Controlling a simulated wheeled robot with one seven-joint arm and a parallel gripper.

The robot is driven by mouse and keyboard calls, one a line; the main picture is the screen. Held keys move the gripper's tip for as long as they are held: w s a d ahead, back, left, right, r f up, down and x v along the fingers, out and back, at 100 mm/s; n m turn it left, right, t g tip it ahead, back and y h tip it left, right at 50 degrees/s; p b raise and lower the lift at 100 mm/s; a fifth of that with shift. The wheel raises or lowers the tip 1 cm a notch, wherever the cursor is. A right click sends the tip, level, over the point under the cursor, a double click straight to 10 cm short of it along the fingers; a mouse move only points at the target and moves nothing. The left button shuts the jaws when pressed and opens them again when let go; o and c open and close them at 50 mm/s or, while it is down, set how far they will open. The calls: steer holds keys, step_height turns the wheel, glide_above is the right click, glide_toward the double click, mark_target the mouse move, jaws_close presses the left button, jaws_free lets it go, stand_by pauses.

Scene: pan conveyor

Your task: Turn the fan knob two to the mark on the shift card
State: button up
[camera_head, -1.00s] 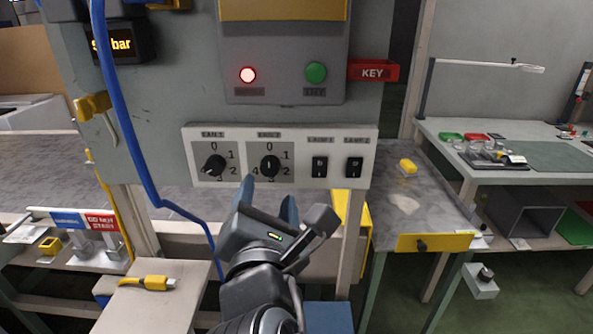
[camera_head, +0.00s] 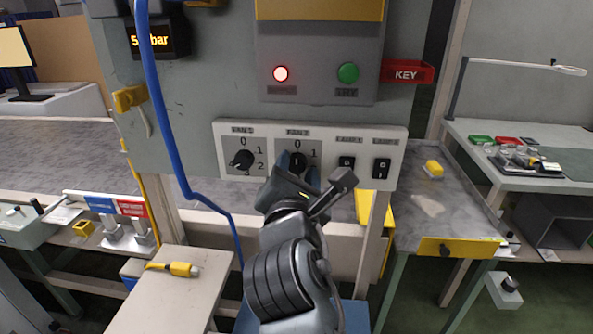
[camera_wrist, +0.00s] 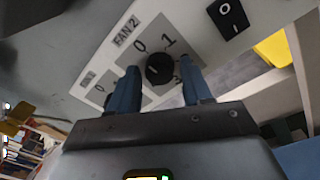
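The fan knob two (camera_head: 297,159) is a round black knob on the white control panel (camera_head: 222,150), under the FAN 2 label. In the wrist view the knob (camera_wrist: 160,69) sits between my two blue fingers, with 0 and 1 readable on its dial and another number partly hidden. My gripper (camera_wrist: 160,66) is open around the knob, with a narrow gap showing on each side. In the head view my gripper (camera_head: 298,170) covers the lower part of the dial. I cannot make out a shift card.
The fan one knob (camera_head: 243,158) is left of fan knob two, and two black lamp switches (camera_head: 381,168) are right of it. A red lamp (camera_head: 281,74) and green button (camera_head: 348,73) sit above. A blue hose (camera_head: 170,110) hangs at the left of the panel.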

steer(key=c, duration=0.8)
